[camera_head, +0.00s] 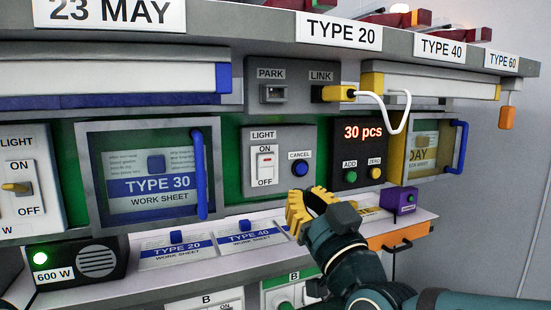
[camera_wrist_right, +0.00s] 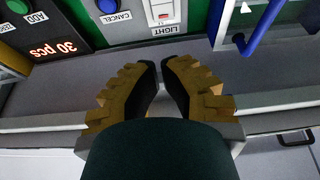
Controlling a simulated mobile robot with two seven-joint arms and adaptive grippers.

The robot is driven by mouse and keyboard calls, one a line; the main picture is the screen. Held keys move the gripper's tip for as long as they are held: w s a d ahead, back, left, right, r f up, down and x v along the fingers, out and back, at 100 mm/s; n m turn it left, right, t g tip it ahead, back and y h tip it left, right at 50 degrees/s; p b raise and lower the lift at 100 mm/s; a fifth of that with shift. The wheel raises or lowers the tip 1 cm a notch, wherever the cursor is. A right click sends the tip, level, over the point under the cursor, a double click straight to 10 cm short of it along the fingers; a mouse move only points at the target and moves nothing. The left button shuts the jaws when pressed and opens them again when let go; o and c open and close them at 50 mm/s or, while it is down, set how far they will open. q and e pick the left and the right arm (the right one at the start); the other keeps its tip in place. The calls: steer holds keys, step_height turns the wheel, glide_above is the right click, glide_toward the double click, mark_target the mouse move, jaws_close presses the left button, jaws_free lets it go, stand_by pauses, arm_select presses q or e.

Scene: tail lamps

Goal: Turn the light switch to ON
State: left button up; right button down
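The light switch (camera_head: 265,163) is a white rocker with a small red mark near its top, on a grey panel labelled LIGHT, between ON above and OFF below. I cannot tell which way the rocker is pressed. It also shows upside down at the top of the right wrist view (camera_wrist_right: 163,12). My right gripper (camera_head: 298,205) has yellow ribbed fingers and is below and slightly right of the switch, apart from it. In the right wrist view its fingertips (camera_wrist_right: 160,66) are almost together with nothing between them. My left gripper is not in view.
A blue CANCEL button (camera_head: 300,168) is right of the switch. A blue door handle (camera_head: 200,175) juts out on the left. A yellow plug (camera_head: 338,94) with a white cable is above. Work sheets (camera_head: 247,238) lie on the ledge below. A purple box (camera_head: 404,200) stands right.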

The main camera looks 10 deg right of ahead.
mark_target(269, 145)
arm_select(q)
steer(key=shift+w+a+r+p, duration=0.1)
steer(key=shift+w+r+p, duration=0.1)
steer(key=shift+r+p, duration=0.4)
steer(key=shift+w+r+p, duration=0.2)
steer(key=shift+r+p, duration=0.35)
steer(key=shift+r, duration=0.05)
arm_select(e)
steer(key=x, duration=1.3)
steer(key=shift+w+f, duration=0.1)
steer(key=shift+f, duration=0.05)
steer(key=w+r+g+p, duration=0.1)
steer(key=g+p, duration=0.1)
steer(key=p, duration=0.2)
steer(key=shift+w+a+r+p, duration=0.15)
steer(key=shift+r+p, duration=0.05)
steer(key=shift+p, duration=0.15)
steer(key=shift+w+f+g, duration=0.1)
steer(key=shift+w+g, duration=0.05)
steer(key=shift+g, duration=0.25)
steer(key=shift+b, duration=0.55)
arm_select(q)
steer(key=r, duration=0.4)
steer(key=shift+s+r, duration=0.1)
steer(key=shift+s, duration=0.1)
arm_select(e)
steer(key=shift+r, duration=0.2)
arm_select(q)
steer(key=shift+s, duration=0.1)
